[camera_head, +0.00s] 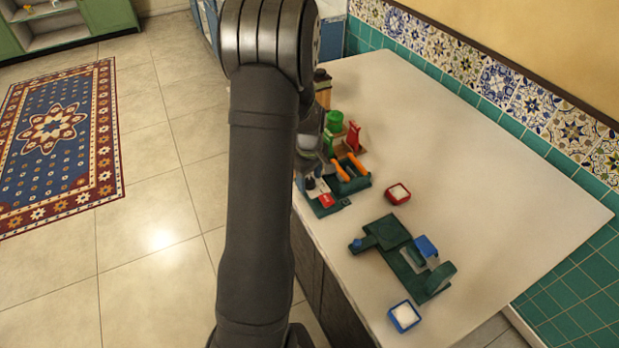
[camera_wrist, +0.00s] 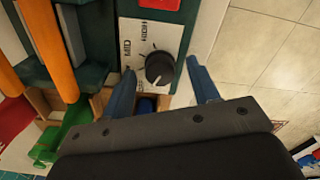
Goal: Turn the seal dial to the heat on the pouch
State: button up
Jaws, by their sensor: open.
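The seal dial (camera_wrist: 160,67) is a round black knob on a white panel (camera_wrist: 133,38) with the words MID and HIGH and printed tick marks. A small light mark shows near the knob's lower edge; its exact setting is hard to read. My gripper (camera_wrist: 162,72) is open, with one blue finger on each side of the dial and visible gaps to it. In the head view my gripper (camera_head: 311,160) is partly hidden by my arm, over the dark green sealer (camera_head: 350,186) with orange bars (camera_head: 350,168). I cannot tell which thing is the pouch, nor read its heat.
A green item (camera_head: 335,120) and a red item (camera_head: 354,136) stand behind the sealer. A red tray (camera_head: 397,194), a second dark green device (camera_head: 405,250) and a blue tray (camera_head: 404,316) are to the right. The table's right side (camera_head: 500,190) is clear.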

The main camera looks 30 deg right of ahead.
jog(key=shift+f, duration=0.2)
jog(key=shift+c, duration=0.2)
jog(key=c, duration=0.9)
jog(key=shift+c, duration=0.2)
